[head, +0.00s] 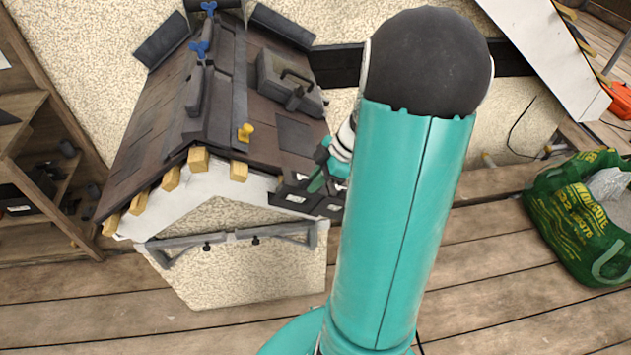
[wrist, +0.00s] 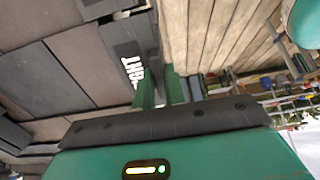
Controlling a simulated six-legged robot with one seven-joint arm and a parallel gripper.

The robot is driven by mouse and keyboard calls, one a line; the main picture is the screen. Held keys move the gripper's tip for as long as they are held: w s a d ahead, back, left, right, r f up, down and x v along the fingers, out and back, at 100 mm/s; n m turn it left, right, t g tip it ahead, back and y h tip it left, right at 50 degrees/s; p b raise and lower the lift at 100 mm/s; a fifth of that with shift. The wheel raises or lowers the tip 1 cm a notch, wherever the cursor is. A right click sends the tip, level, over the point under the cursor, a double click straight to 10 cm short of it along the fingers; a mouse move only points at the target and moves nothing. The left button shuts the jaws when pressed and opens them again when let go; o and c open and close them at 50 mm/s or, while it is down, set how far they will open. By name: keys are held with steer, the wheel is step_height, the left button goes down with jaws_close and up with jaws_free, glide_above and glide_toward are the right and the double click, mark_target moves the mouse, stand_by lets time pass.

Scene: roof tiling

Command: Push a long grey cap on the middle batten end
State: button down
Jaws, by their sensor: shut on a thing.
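Bare wooden batten ends show along the gable edge of the model roof in the head view: several on the left slope, such as one batten end (head: 139,203), and another batten end (head: 238,171) on the right slope. Which one counts as the middle is not clear. My gripper (head: 316,181) is low at the right eave, beside the black trays, well right of those ends. In the wrist view its green fingers (wrist: 160,92) are closed on a dark grey piece (wrist: 148,40), seemingly a long grey cap, mostly hidden and blending with the tray.
Black trays (head: 292,198) with labels sit at the right eave; white lettering shows in the wrist view (wrist: 132,70). A grey box with a handle (head: 288,82), a yellow peg (head: 245,132) and blue clips (head: 198,48) are on the roof. A green bag (head: 575,225) stands right.

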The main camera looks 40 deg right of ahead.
steer(key=shift+w+d, duration=0.3)
steer(key=shift+w, duration=0.15)
stand_by(1.1)
stand_by(0.3)
steer(key=c, duration=1.4)
jaws_free()
steer(key=shift+o, duration=0.2)
steer(key=v, duration=0.6)
steer(key=shift+a, duration=0.1)
